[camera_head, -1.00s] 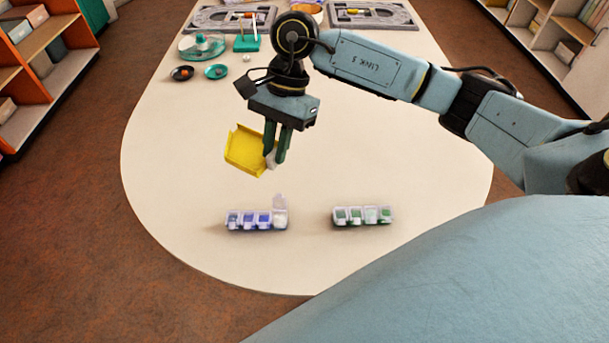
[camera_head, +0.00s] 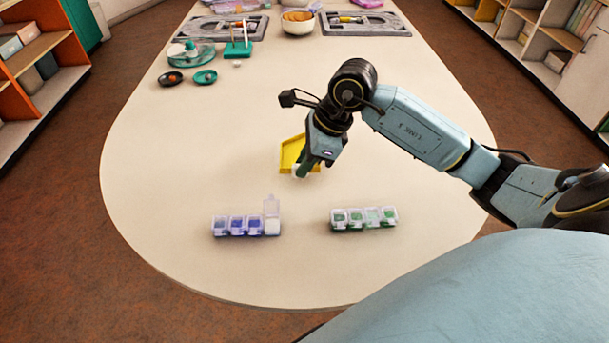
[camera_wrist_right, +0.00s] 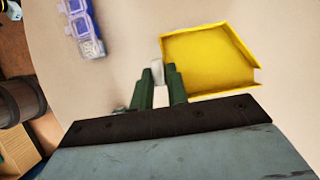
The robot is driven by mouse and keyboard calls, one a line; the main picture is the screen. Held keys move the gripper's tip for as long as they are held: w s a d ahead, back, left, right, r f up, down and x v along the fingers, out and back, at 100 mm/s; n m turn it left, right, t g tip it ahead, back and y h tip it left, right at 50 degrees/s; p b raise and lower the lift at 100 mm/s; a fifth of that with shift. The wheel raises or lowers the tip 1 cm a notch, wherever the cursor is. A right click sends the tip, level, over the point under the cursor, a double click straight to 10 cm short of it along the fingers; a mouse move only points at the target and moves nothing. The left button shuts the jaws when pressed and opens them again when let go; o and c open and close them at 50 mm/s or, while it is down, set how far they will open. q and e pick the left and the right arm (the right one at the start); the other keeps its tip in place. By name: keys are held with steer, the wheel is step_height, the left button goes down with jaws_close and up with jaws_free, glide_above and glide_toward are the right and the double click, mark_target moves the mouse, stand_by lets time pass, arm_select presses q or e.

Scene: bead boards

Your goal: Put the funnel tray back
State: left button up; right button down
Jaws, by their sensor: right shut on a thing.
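The yellow funnel tray (camera_head: 291,152) is near the middle of the table, partly hidden behind my right gripper. In the right wrist view, the tray (camera_wrist_right: 208,60) shows its flat floor, raised walls and a gap at one corner. My right gripper (camera_head: 302,173) is shut on the tray's small white grip (camera_wrist_right: 157,68), at the tray's side. I cannot tell whether the tray touches the table. My left gripper is not in view.
A bead box with blue contents (camera_head: 238,226) has its end lid up, and a box with green contents (camera_head: 364,218) stands to its right. Small dishes (camera_head: 205,77), a teal stand (camera_head: 238,50), a bowl (camera_head: 298,23) and grey boards (camera_head: 366,24) are at the back. The middle is mostly clear.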

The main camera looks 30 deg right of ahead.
step_height(320, 180, down, 4)
steer(key=shift+r+b, duration=0.1)
steer(key=shift+b, duration=0.35)
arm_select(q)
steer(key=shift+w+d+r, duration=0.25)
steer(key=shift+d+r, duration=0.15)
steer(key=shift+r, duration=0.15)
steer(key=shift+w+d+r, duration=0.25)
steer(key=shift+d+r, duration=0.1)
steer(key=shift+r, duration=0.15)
arm_select(e)
steer(key=c, duration=1.4)
jaws_free()
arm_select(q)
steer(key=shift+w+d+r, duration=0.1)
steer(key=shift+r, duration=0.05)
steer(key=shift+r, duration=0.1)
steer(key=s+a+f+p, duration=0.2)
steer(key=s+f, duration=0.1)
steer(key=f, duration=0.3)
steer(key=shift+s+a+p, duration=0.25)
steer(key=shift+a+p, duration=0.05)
arm_select(e)
steer(key=shift+v, duration=6)
